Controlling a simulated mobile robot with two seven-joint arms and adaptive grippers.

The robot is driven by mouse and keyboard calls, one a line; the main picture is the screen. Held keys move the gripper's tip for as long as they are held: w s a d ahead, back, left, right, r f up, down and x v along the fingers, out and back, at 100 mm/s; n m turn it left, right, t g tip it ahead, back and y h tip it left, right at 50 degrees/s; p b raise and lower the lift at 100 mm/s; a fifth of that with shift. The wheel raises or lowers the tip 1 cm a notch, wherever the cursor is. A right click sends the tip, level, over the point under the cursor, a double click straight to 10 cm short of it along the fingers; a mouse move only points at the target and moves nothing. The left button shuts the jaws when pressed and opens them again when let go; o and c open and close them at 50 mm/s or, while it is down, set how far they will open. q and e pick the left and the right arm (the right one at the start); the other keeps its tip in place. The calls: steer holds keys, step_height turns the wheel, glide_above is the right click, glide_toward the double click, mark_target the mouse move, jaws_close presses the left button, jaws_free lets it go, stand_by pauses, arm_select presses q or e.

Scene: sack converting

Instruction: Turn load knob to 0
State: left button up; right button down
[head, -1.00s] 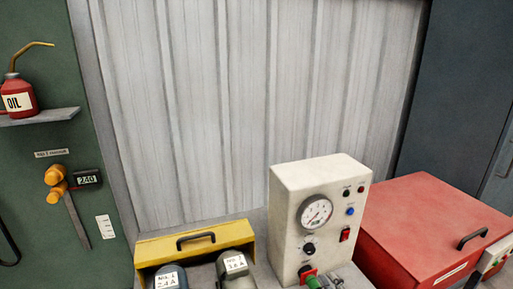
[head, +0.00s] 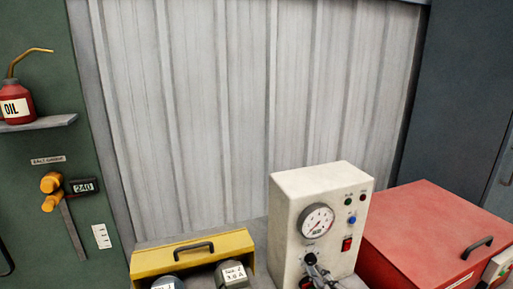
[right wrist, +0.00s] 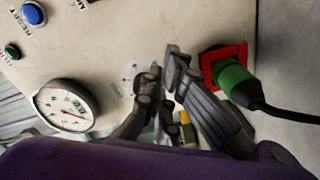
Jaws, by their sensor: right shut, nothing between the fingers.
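The cream control box (head: 285,225) stands on the bench at lower right of centre in the head view. Its round gauge (head: 316,222) also shows in the right wrist view (right wrist: 66,106). The load knob on its front, below the gauge, is covered by my right gripper (head: 312,262); its setting cannot be read. In the right wrist view my right gripper (right wrist: 164,78) has its fingertips at the panel, over pale dial marks (right wrist: 130,72), with nothing seen held. Whether the fingertips touch the knob is unclear. My left gripper is out of view.
A green plug (right wrist: 233,82) in a red socket, with a black cable, sits close beside my right fingers. A red switch (head: 347,244) and a blue button (head: 352,220) are on the panel. A yellow holder (head: 190,255) stands left; a red chest (head: 430,230) stands right.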

mark_target(318, 252)
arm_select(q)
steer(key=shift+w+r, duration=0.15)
arm_select(e)
steer(key=shift+w+r, duration=0.3)
steer(key=shift+r, duration=0.45)
arm_select(q)
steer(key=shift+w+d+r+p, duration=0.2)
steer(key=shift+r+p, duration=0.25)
steer(key=shift+p, duration=0.05)
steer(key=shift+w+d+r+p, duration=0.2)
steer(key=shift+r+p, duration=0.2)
steer(key=shift+p, duration=0.1)
arm_select(e)
steer(key=shift+w+d+r, duration=0.2)
steer(key=shift+d+r, duration=0.2)
steer(key=shift+r, duration=0.05)
arm_select(q)
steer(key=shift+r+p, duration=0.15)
steer(key=shift+p, duration=0.2)
arm_select(e)
steer(key=shift+d+r, duration=0.1)
steer(key=shift+r, duration=0.1)
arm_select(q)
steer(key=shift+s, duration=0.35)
arm_select(e)
steer(key=shift+r, duration=0.1)
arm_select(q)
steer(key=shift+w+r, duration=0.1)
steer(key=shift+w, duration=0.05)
